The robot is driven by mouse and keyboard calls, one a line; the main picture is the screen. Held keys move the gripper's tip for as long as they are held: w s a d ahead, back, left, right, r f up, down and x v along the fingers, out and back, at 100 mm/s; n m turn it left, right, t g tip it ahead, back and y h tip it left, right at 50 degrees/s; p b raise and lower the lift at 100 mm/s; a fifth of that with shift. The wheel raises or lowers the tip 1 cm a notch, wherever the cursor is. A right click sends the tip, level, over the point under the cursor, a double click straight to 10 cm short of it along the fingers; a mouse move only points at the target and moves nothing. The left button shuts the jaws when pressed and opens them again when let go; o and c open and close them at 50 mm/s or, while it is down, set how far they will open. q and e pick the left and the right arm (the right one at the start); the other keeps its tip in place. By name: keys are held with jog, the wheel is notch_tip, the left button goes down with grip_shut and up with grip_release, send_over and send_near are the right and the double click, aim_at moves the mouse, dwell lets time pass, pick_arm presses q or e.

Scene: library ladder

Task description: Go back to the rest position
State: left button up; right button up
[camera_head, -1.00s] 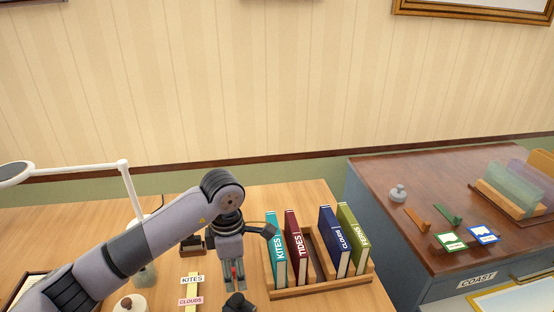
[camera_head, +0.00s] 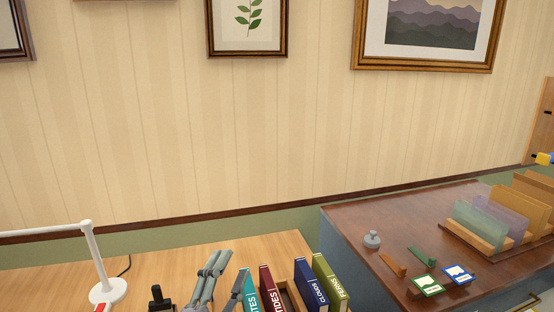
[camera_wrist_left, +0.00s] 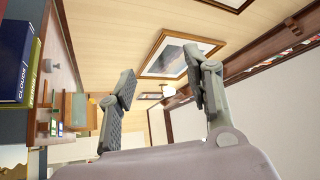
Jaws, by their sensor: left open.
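My left gripper (camera_head: 210,275) is at the lower edge of the head view, with its fingers pointing up. It is just left of the teal book (camera_head: 250,292) and partly covers it. In the left wrist view its two fingers (camera_wrist_left: 162,85) are spread with nothing between them. Right of the teal book stand the maroon Tides book (camera_head: 268,290), the navy Clouds book (camera_head: 309,287) and the green Ferns book (camera_head: 330,283). The navy Clouds book (camera_wrist_left: 12,65) also shows at the left of the wrist view, on its side. My right gripper is not in view.
A white lamp (camera_head: 95,260) stands at the left on the light wooden desk. The darker desk (camera_head: 400,225) at the right holds a grey bell-like object (camera_head: 372,240), small cards and a rack with upright dividers (camera_head: 485,222). Framed pictures hang on the wall.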

pick_arm(q)
jog(key=s+a+f+n+g+y, duration=0.3)
jog(key=a+f+n+y, duration=0.15)
jog(key=f, duration=0.35)
jog(key=s+a+f+n+g+y, duration=0.2)
jog(key=a+f+n+g+y, duration=0.15)
jog(key=a+f+n, duration=0.4)
jog(key=s+f+n+g+h, duration=0.1)
jog(key=s+f+g, duration=0.5)
jog(key=s, duration=0.5)
jog(key=s+f+n+g, duration=0.1)
jog(key=s+f+g, duration=0.4)
jog(key=s+f, duration=0.45)
notch_tip(320, 180, down, 26)
jog(key=s, duration=0.2)
jog(key=s+a+f+g, duration=0.2)
jog(key=s+f, duration=1.3)
jog(key=s, duration=0.1)
jog(key=shift+s+a, duration=0.3)
jog(key=shift+s, duration=0.1)
